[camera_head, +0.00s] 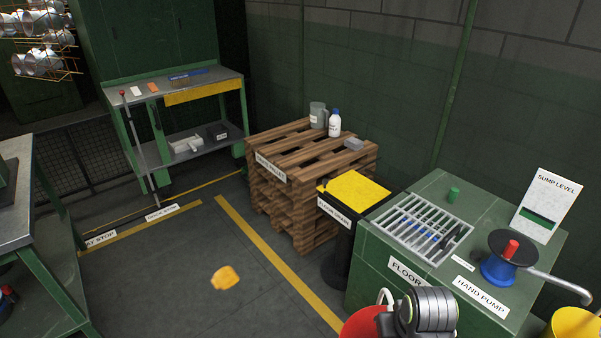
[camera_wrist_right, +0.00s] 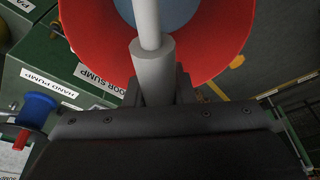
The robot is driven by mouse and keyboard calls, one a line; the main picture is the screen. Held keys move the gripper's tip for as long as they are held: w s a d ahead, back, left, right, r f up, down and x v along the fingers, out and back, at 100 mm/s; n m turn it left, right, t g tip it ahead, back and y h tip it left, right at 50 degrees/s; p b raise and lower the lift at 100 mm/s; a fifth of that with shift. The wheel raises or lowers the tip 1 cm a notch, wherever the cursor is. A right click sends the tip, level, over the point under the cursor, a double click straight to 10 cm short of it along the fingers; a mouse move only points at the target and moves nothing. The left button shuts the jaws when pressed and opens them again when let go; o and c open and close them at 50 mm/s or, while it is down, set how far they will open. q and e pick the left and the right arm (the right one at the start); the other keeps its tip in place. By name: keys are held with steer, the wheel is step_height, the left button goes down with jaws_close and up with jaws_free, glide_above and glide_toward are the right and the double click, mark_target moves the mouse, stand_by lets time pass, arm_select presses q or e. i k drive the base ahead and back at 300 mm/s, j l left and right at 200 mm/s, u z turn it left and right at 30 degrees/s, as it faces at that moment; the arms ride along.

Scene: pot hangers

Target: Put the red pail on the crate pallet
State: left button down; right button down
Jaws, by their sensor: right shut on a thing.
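The red pail (camera_head: 362,324) is at the bottom edge of the head view, partly cut off and partly hidden by my right arm. My right gripper (camera_head: 388,306) is shut on its pale handle. In the right wrist view the pail (camera_wrist_right: 90,42) is seen from above, with its handle grip (camera_wrist_right: 152,70) between the fingers (camera_wrist_right: 158,88). The crate pallet (camera_head: 272,187) is a wooden stack against the wall, beyond the pail and up-left of it. A grey jug (camera_head: 317,115), a white bottle (camera_head: 335,124) and a grey block (camera_head: 353,144) stand on its top. My left gripper is out of view.
A dark bin with a yellow lid (camera_head: 354,187) stands between the pallet and the green sump cabinet (camera_head: 375,265). The cabinet carries a grating and a hand pump (camera_head: 500,262). A yellow pail (camera_head: 573,326) is at bottom right. A yellow cloth-like item (camera_head: 225,278) lies on open floor.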

mark_target(306, 157)
steer(key=i+j+u, duration=0.1)
steer(key=i+u, duration=0.35)
steer(key=i, duration=1.7)
